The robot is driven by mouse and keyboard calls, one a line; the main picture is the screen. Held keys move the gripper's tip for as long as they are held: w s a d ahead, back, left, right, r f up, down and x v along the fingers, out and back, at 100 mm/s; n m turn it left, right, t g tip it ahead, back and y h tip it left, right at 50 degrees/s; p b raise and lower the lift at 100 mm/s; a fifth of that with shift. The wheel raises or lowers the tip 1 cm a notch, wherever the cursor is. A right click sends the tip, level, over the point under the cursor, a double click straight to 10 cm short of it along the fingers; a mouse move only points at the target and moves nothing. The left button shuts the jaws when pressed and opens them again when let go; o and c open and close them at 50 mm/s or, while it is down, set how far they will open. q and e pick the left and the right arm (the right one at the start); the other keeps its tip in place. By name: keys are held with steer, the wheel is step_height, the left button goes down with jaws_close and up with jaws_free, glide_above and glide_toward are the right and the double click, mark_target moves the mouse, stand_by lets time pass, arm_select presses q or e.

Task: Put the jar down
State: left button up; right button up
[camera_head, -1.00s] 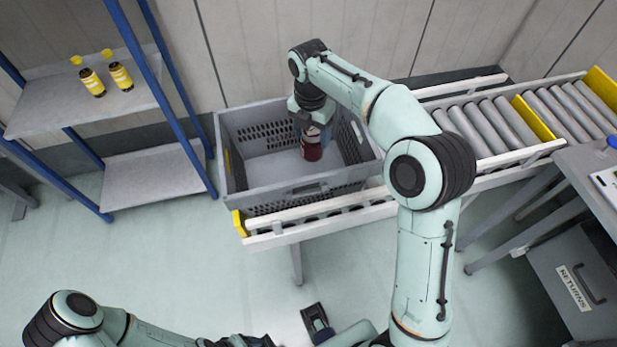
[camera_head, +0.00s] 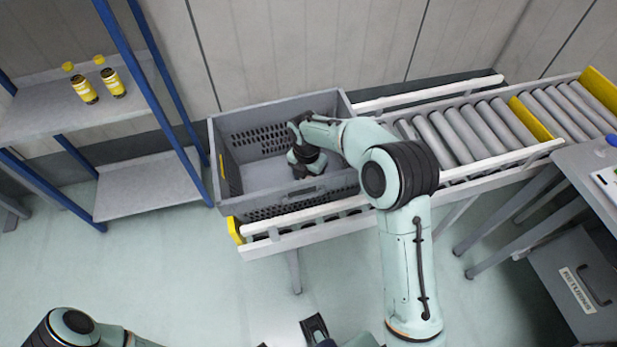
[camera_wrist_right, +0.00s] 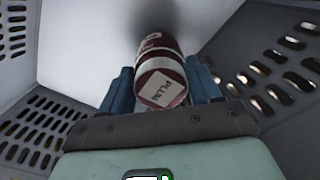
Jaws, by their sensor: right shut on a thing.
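The jar (camera_wrist_right: 160,62) is dark red with a pale band and a white label reading PLUM. In the right wrist view it sits between the two blue fingers of my right gripper (camera_wrist_right: 162,88), which is shut on it. In the head view my right gripper (camera_head: 300,174) is down inside the grey tote (camera_head: 232,203), and my arm hides the jar. A dark shadow lies on the pale tote floor by the jar's far end. I cannot tell whether the jar touches the floor.
The tote's perforated walls stand close around my right gripper. The tote is on a roller conveyor (camera_head: 478,125) that runs right. A blue-framed shelf (camera_head: 45,112) at left holds two yellow-capped bottles (camera_head: 97,84). The tote's left floor looks clear.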

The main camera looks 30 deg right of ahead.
steer(key=shift+f, duration=0.15)
steer(key=o, duration=1.3)
steer(key=shift+f, duration=0.1)
steer(key=shift+o, duration=0.2)
step_height(320, 180, up, 12)
steer(key=p, duration=0.1)
steer(key=shift+a, duration=0.25)
steer(key=shift+r+p, duration=0.2)
steer(key=shift+p, duration=0.1)
